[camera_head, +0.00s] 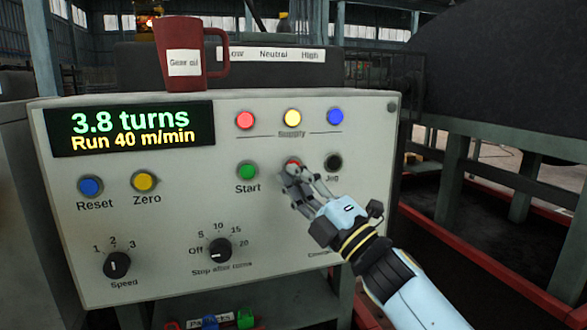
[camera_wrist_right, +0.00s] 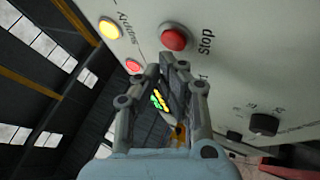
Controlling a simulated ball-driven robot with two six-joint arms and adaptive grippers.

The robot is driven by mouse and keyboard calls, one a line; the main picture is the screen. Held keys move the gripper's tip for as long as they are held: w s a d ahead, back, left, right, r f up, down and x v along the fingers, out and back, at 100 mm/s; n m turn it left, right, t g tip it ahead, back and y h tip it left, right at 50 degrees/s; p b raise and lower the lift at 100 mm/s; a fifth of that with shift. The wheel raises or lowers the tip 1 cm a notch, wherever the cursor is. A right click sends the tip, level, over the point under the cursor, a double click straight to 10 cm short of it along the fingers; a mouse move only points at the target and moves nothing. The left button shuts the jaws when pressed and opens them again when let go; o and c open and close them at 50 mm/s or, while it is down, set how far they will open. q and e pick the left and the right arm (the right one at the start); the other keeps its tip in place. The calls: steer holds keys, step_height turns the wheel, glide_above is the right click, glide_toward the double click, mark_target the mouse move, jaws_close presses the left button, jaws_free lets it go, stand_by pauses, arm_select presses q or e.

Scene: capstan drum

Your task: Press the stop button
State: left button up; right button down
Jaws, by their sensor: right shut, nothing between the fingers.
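The red stop button (camera_head: 293,162) sits on the sloped grey control panel (camera_head: 170,235), between the green Start button (camera_head: 247,171) and the black Jog button (camera_head: 333,162). In the head view my right gripper (camera_head: 290,172) is in front of it and covers its lower part and label. In the right wrist view the stop button (camera_wrist_right: 174,38) shows whole with its "Stop" label, just beyond the fingertips of my right gripper (camera_wrist_right: 167,68). The gripper is shut and empty. I cannot tell if it touches the button. The left gripper is not in view.
The display (camera_head: 130,130) reads "3.8 turns" and "Run 40 m/min". Red, yellow and blue Supply lamps (camera_head: 292,117) are above the stop button. A dark red mug (camera_head: 180,36) stands above the panel's upper edge. Blue Reset (camera_head: 90,187) and yellow Zero (camera_head: 144,181) buttons are at left.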

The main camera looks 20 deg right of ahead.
steer(key=shift+w, duration=0.75)
stand_by(0.5)
steer(key=shift+s, duration=0.8)
steer(key=s+p, duration=0.2)
steer(key=s, duration=0.3)
steer(key=shift+d, duration=0.1)
stand_by(0.4)
stand_by(0.4)
